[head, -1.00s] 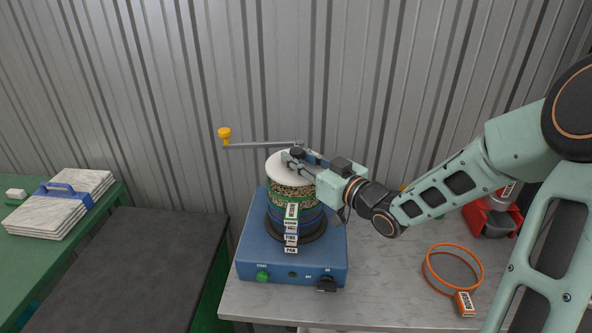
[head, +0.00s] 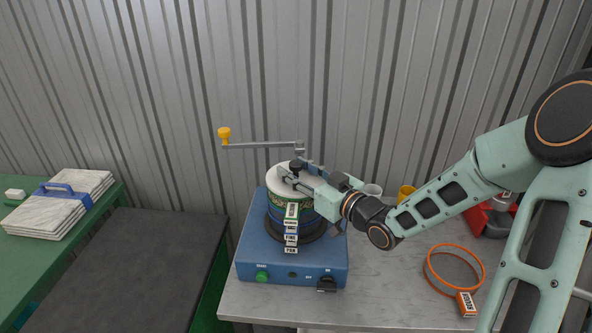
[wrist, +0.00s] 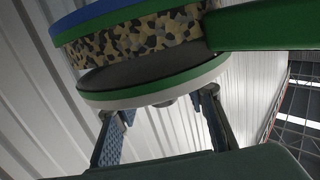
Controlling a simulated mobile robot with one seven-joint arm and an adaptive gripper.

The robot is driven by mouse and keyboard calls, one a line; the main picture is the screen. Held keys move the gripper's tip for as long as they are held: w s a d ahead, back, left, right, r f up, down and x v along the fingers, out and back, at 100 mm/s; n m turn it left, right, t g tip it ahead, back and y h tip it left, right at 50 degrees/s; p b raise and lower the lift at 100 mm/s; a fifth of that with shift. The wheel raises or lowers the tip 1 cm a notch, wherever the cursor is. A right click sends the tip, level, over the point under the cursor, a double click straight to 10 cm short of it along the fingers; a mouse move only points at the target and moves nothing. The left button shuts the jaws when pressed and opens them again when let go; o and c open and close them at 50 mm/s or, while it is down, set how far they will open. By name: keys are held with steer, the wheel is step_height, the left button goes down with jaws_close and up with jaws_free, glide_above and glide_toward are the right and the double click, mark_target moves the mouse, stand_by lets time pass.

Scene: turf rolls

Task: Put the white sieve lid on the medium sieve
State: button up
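The white sieve lid (head: 284,181) lies on top of the green-banded medium sieve (head: 284,206), the upper part of a labelled stack. In the wrist view, the lid's white edge (wrist: 140,99) is against a green rim (wrist: 105,96), with no clear gap between them; full seating is hard to tell. My gripper (head: 298,177) is at the lid, its fingers spread on either side of the dark knob (head: 296,163). In the wrist view, the fingers stand apart, with space beside the small knob (wrist: 166,102).
The stack stands on a blue shaker base (head: 262,254), with a grey crank arm and yellow knob (head: 224,135) behind.

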steer(key=shift+r+p, duration=0.3)
steer(key=v, duration=1.2)
steer(key=shift+b, duration=0.45)
steer(key=shift+f, duration=0.2)
